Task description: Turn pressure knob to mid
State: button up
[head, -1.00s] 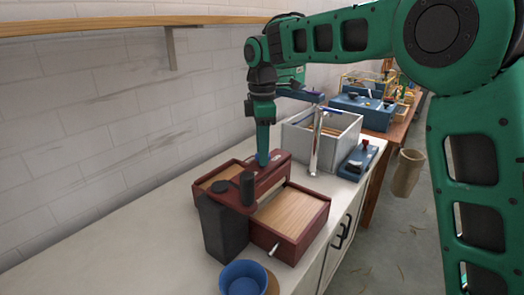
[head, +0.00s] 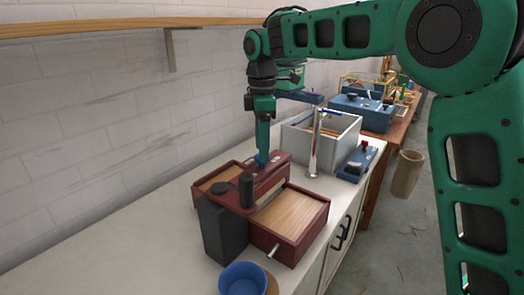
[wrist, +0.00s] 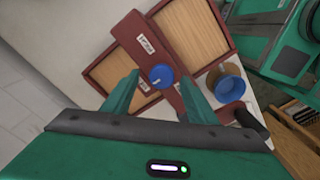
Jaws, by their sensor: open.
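The blue round knob (wrist: 161,76) sits on the dark red central bar of the wooden device (wrist: 175,50). In the wrist view my gripper (wrist: 159,79) is open, with one green finger on each side of the knob. I cannot tell whether either finger touches it. In the head view my gripper (head: 262,155) points down onto the bar, and the knob (head: 261,161) is partly hidden by the fingers. A small white label (wrist: 144,86) lies beside the knob; its text is too small to read.
The device (head: 285,245) has wood-floored trays on both sides of its bar. A dark grey canister (head: 222,230) and a blue bowl (head: 243,280) stand at its near end. A grey sink (head: 345,140) with a chrome tap (head: 316,145) lies beyond. The counter's left side is clear.

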notch_tip(320, 180, up, 9)
dwell(0.3)
jog(key=shift+w, duration=0.1)
